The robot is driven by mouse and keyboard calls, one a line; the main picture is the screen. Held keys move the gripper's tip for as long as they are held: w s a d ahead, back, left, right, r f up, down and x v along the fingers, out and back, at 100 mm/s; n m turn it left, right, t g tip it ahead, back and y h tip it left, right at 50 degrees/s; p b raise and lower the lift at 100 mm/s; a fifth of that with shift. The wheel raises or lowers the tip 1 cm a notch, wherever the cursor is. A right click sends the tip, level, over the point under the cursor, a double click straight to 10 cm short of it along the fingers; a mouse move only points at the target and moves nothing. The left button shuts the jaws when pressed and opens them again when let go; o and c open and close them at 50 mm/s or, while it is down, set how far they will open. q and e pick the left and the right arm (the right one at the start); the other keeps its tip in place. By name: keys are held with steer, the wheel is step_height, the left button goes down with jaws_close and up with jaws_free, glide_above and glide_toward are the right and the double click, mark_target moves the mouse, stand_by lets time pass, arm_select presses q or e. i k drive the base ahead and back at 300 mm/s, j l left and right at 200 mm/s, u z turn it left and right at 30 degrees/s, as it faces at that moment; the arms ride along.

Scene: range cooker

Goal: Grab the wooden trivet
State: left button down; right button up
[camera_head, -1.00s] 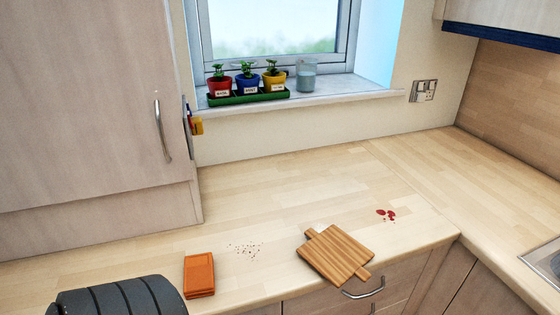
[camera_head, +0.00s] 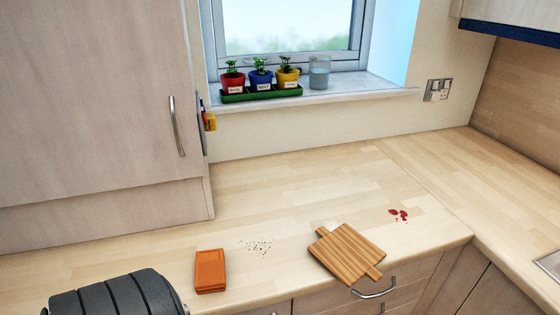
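The wooden trivet (camera_head: 347,253) looks like a striped brown board with a short tab at two opposite ends. It lies flat on the light wood counter, and its near end reaches over the front edge above a drawer handle. A dark ribbed part of my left arm shows at the bottom left, well to the left of the trivet. Neither gripper is in view, and nothing touches the trivet.
Dark crumbs (camera_head: 257,246) and red spots (camera_head: 398,214) lie nearby. Potted plants in a green tray (camera_head: 262,95) and a glass (camera_head: 319,73) stand on the windowsill. The counter behind the trivet is clear.

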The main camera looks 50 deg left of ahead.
mark_target(345, 252)
steer(key=k+j+u, duration=0.1)
steer(key=u, duration=0.4)
steer(key=j+u, duration=0.3)
steer(key=u, duration=0.15)
